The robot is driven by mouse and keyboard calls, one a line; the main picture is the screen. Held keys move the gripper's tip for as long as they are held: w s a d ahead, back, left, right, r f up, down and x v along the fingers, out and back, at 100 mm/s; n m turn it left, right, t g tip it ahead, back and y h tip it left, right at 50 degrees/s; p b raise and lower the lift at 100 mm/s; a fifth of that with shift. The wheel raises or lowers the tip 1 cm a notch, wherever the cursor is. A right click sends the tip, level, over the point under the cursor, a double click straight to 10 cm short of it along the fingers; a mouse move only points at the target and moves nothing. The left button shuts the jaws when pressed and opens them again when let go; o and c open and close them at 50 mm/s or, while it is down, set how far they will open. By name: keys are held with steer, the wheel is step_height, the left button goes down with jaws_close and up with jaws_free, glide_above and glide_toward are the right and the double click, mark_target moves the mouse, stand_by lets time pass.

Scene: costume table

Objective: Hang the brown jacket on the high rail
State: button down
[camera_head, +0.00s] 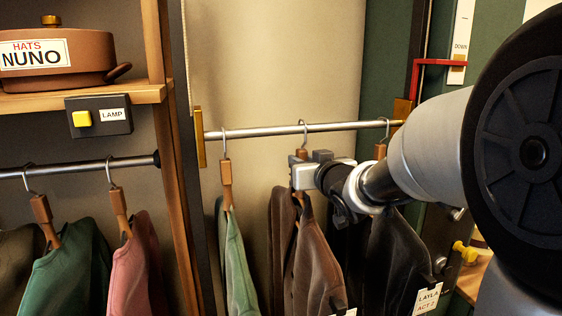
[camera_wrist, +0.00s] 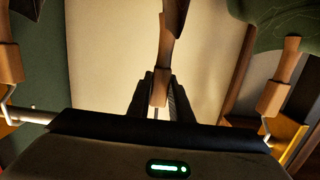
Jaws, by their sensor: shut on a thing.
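The brown jacket (camera_head: 316,262) hangs on a wooden hanger below the rail (camera_head: 255,131) at the right in the head view, the higher-looking of two rails. My gripper (camera_head: 300,174) is shut on the hanger's wooden block, just below the rail. The wrist view also shows my gripper (camera_wrist: 158,95) with the hanger block (camera_wrist: 160,92) between its fingers. The hanger's hook shows at the rail's height in the head view, seemingly over it; I cannot tell whether the rail bears its weight. My arm hides part of the rail's right side.
On the same rail, a green jacket (camera_head: 234,262) hangs left and a dark jacket (camera_head: 395,262) with a LAYLA tag hangs right, close by. The left rail (camera_head: 75,168) holds several garments. A wooden post (camera_head: 172,200) divides the bays. A red bracket (camera_head: 438,62) stands right, near a DOWN label.

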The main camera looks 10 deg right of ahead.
steer(key=shift+r, duration=0.25)
steer(key=c, duration=1.5)
jaws_free()
steer(key=shift+f, duration=0.35)
steer(key=s+d+m+g+h+p, duration=0.15)
steer(key=s+d, duration=0.25)
steer(key=s, duration=0.5)
steer(key=s+d+m+h, duration=0.1)
steer(key=s+d+h, duration=0.15)
steer(key=s, duration=0.65)
steer(key=s+a+f+g, duration=0.1)
steer(key=s+f+g, duration=0.2)
steer(key=s, duration=0.2)
steer(key=s+a+f+g, duration=0.2)
steer(key=s+f+g, duration=0.1)
steer(key=s, duration=0.3)
steer(key=s+a+f+g, duration=0.1)
steer(key=s+f+g, duration=0.2)
steer(key=s+f, duration=0.1)
steer(key=shift+s+a+y, duration=0.3)
steer(key=shift+s+y, duration=0.1)
steer(key=shift+s, duration=0.4)
